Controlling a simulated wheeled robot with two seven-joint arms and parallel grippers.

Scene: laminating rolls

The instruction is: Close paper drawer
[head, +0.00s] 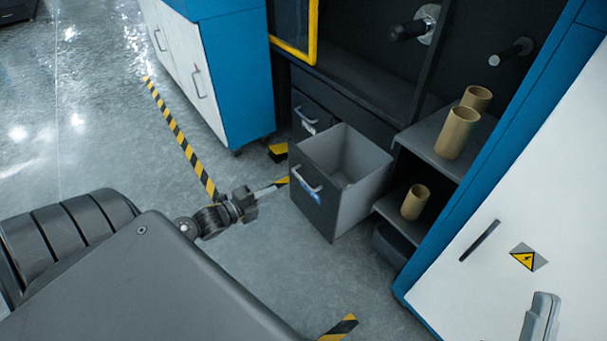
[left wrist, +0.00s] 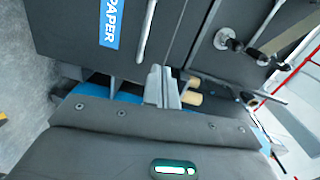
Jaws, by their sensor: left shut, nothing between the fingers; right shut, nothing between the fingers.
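The paper drawer (head: 366,198) is a grey open-topped box pulled out of the dark machine in the head view, and it looks empty. Its dark front has a bar handle (head: 306,180) and a blue label. In the left wrist view the drawer front (left wrist: 70,30) shows a blue "PAPER" label (left wrist: 110,22) and the handle (left wrist: 147,30). My left gripper (head: 282,183) is shut and empty, just left of the drawer front and pointing at it. Its fingers (left wrist: 162,82) also show in the wrist view, close to the front; contact is unclear.
Another drawer (head: 308,118) sits shut behind the open one. Cardboard tubes (head: 457,132) stand on shelves to the right, one lower (head: 415,202). A white cabinet door (head: 510,235) is at right, a blue-and-white cabinet (head: 205,75) at back left. Floor left of the drawer is clear.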

